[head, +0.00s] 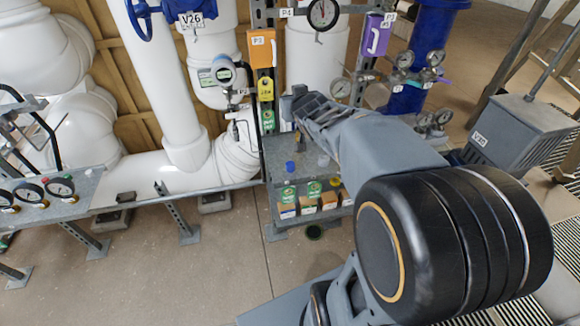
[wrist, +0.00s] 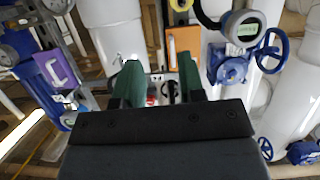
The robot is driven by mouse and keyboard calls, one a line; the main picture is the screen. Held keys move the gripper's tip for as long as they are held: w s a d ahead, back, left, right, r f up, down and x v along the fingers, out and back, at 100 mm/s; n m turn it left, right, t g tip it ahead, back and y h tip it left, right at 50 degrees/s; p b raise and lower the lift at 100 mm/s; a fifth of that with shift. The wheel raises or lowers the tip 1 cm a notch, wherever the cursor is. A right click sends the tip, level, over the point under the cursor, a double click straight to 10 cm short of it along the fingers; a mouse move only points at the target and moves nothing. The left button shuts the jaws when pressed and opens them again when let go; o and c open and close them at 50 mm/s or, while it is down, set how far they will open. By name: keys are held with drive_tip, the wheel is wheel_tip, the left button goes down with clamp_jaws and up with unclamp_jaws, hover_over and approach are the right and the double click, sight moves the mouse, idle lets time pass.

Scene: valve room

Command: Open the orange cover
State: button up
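My arm hides part of the shelf in the head view.
A purple cover (head: 376,35) with a white handle is to the right. A yellow box (head: 265,88) is below the orange cover. A round display gauge (head: 223,70) and white pipes are close on the left. Small gauges (head: 405,60) are at right.

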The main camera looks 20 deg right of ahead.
drive_tip(key=s+a+f+g, duration=0.3)
drive_tip(key=s+f, duration=0.1)
drive_tip(key=s, duration=0.2)
drive_tip(key=s+a+f+g+y+b, duration=0.1)
drive_tip(key=s+a+f+g, duration=0.2)
drive_tip(key=s+a+f, duration=0.1)
drive_tip(key=shift+s+a+f+g, duration=0.2)
drive_tip(key=shift+s+f+g, duration=0.35)
drive_tip(key=shift+s, duration=0.7)
drive_tip(key=shift+f, duration=0.1)
